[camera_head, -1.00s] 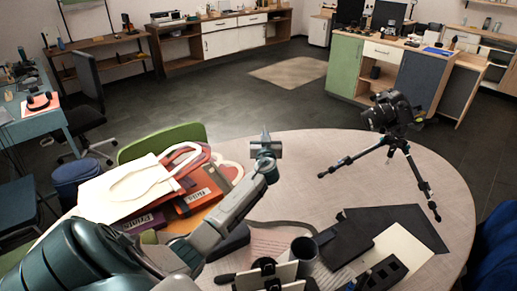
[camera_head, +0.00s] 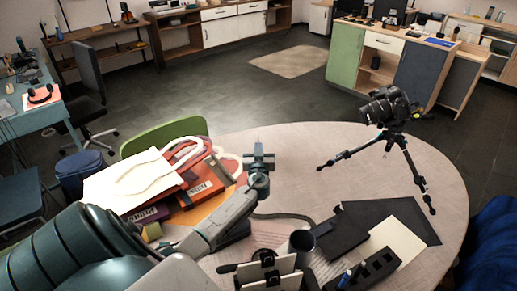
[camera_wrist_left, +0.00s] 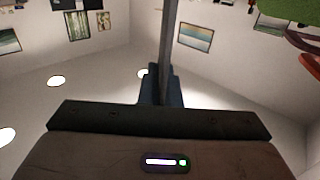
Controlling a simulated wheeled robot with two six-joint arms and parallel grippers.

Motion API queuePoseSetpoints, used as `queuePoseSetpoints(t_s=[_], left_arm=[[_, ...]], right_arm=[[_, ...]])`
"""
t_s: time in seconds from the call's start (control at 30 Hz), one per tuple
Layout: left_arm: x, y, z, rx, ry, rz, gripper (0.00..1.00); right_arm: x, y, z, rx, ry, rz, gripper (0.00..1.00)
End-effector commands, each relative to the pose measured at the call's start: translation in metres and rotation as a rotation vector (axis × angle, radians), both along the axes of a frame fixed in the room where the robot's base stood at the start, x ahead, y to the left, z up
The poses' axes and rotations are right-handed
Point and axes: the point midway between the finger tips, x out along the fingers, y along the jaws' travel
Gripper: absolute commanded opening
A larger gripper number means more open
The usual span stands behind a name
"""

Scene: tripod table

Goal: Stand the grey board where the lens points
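A black camera (camera_head: 388,105) stands on a small tripod (camera_head: 392,145) at the table's right rear. Its lens faces left across the tabletop. My left gripper (camera_head: 259,142) is raised over the middle of the table, left of the tripod, pointing up. Its thin fingers look closed together with nothing seen between them. In the left wrist view the fingers (camera_wrist_left: 166,60) form one narrow upright strip. My right gripper does not show.
The tabletop between gripper and tripod is clear.

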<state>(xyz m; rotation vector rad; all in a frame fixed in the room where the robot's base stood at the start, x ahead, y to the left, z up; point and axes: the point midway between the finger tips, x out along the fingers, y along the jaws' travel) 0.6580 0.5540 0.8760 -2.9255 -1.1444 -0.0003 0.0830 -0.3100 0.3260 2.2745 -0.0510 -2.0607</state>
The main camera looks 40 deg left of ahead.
Motion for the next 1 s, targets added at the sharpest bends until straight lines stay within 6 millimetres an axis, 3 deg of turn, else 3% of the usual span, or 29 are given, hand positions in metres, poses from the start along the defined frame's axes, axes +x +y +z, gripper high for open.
queuePoseSetpoints(t_s=[0.03, 0.13, 0.53, 1.0], left_arm=[[0.000, 0.000, -0.001, 0.001, -0.001, 0.000, 0.07], [0.000, 0.000, 0.000, 0.000, 0.000, 0.000, 0.25], [-0.004, -0.004, -0.001, 0.000, 0.000, 0.000, 0.25], [-0.070, -0.064, -0.002, -0.003, -0.001, -0.001, 0.25]], right_arm=[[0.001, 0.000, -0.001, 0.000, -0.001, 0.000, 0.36], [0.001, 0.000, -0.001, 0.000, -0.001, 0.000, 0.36], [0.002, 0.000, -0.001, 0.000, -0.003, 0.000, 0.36], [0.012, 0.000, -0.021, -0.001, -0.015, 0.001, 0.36]])
